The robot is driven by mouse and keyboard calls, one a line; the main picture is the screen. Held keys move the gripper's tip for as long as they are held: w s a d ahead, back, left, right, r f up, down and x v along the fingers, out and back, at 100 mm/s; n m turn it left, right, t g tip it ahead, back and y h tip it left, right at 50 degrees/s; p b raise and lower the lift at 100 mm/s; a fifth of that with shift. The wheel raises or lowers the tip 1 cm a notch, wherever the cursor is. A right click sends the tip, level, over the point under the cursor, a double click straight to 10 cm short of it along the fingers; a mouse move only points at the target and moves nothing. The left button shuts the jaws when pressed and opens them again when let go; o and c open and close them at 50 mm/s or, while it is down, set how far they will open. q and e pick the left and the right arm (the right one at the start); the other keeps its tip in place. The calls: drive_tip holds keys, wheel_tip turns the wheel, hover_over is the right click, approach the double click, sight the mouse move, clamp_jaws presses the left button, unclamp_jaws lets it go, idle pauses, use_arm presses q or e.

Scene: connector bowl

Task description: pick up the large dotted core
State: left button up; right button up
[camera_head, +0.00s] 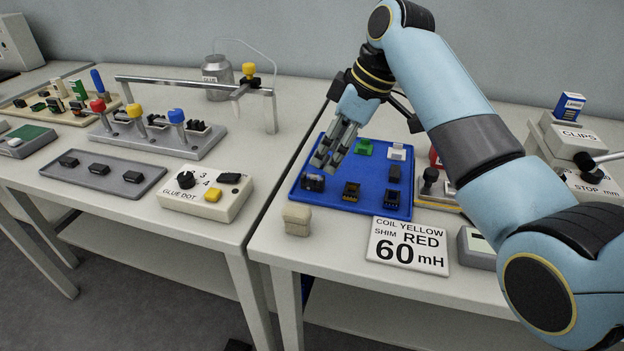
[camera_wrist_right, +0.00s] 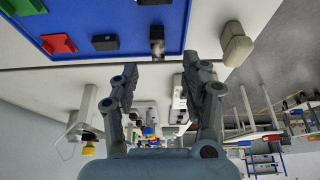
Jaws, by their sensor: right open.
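Several small parts lie on a blue tray (camera_head: 372,173). They include a dark part with grey (camera_head: 313,183) at the near left corner, two black parts with yellow (camera_head: 351,191) (camera_head: 391,199), a black block (camera_head: 393,173), a green part (camera_head: 364,147) and a white part (camera_head: 397,152). I cannot make out dots, so I cannot tell which is the large dotted core. My right gripper (camera_head: 333,157) is open and empty above the tray's left side. In the right wrist view its fingers (camera_wrist_right: 161,68) are apart, with the dark grey part (camera_wrist_right: 157,38) beyond them. My left gripper is not in view.
A beige block (camera_head: 297,219) stands just off the tray's near left corner. A sign (camera_head: 409,245) lies in front of the tray. The wrist view also shows a red part (camera_wrist_right: 57,43) on the tray. A glue dot box (camera_head: 206,193) sits on the left table.

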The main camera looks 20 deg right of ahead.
sight(313, 176)
drive_tip(key=shift+w+a+f, duration=0.15)
drive_tip(key=shift+w+f, duration=0.2)
drive_tip(key=shift+f, duration=0.15)
drive_tip(key=shift+w+a+f, duration=0.15)
drive_tip(key=shift+w+f, duration=0.15)
drive_tip(key=shift+f, duration=0.15)
drive_tip(key=x, duration=0.4)
drive_tip(key=shift+s+a+f, duration=0.1)
drive_tip(key=shift+a+f, duration=0.1)
drive_tip(key=shift+f, duration=0.15)
drive_tip(key=c, duration=0.8)
clamp_jaws()
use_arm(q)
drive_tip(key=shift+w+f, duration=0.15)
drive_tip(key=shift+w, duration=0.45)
